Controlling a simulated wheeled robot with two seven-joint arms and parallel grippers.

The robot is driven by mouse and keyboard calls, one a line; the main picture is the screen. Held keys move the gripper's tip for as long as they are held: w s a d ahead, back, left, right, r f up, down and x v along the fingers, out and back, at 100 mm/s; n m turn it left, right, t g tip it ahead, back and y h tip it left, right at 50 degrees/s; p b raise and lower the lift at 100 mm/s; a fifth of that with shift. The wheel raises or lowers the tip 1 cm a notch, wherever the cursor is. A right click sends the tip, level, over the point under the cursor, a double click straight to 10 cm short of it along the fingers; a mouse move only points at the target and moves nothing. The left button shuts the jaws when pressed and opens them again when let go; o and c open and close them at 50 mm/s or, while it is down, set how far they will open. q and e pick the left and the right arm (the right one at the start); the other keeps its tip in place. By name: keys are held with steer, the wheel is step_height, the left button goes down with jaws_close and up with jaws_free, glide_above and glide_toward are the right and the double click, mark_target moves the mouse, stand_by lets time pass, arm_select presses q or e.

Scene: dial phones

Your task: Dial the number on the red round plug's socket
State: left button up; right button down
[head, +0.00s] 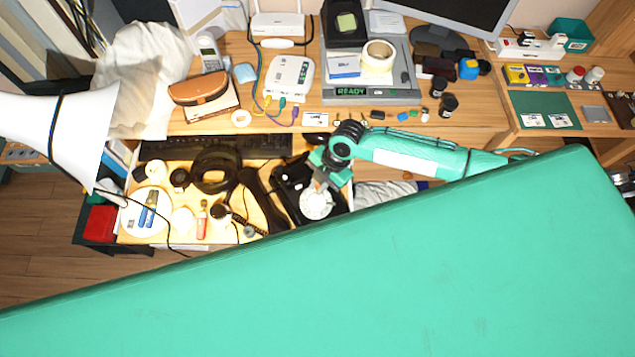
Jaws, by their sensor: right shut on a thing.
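A black dial phone (291,183) with a pale round dial (316,205) sits in the lit, cluttered area at the desk's front. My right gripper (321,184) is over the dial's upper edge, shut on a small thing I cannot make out. Its arm reaches in from the right. A black handset (262,199) appears to lie left of the phone. A white box (290,76) behind has coloured plugs at its front; a green plug (282,101) shows. I cannot pick out a red round plug or read any number by a socket. My left gripper is not in view.
A black keyboard (215,147) lies behind the phone area. Black headphones (215,170) and a red-handled tool (202,222) lie left. A white lamp (55,125) hangs far left. A device reading READY (372,92) stands behind my arm. My own teal body hides the lower right.

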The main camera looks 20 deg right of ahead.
steer(key=shift+s+d+f, duration=0.15)
steer(key=shift+s+d, duration=0.05)
steer(key=shift+d, duration=0.3)
steer(key=shift+s+d+f, duration=0.2)
steer(key=shift+s+d, duration=0.15)
steer(key=shift+d, duration=0.05)
steer(key=shift+s, duration=0.15)
steer(key=shift+s+d+f, duration=0.25)
steer(key=shift+s, duration=0.15)
stand_by(0.4)
